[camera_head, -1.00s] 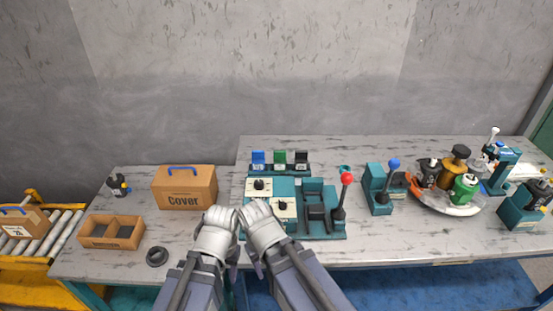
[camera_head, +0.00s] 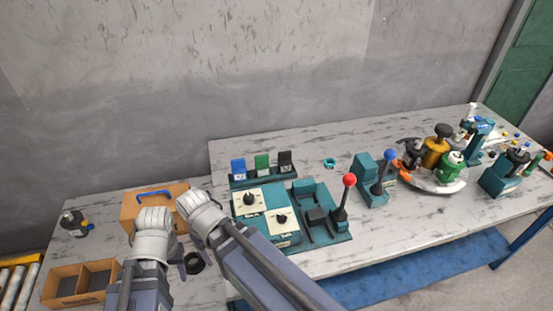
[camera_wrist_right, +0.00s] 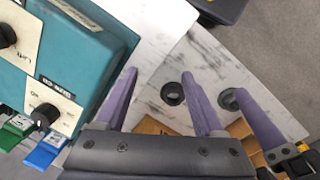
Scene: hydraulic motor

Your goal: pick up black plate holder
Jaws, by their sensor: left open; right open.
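The black plate holder (camera_head: 286,161) stands upright at the right end of a teal rack (camera_head: 263,179), beside a green holder (camera_head: 262,163) and a blue holder (camera_head: 238,168). Both my grippers are to the left of and nearer than the rack, away from it. My left gripper (camera_head: 180,268) is open, its fingers mostly hidden by the arm. My right gripper (camera_wrist_right: 160,85) is open and empty in the right wrist view, pointing down over the table.
A teal unit with cream knob panels (camera_head: 265,216) and a red-knobbed lever (camera_head: 342,205) stand in front of the rack. A brown box (camera_head: 130,212), an open divided tray (camera_head: 82,282) and a black ring (camera_head: 196,262) are on the left. Bare table lies behind the rack.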

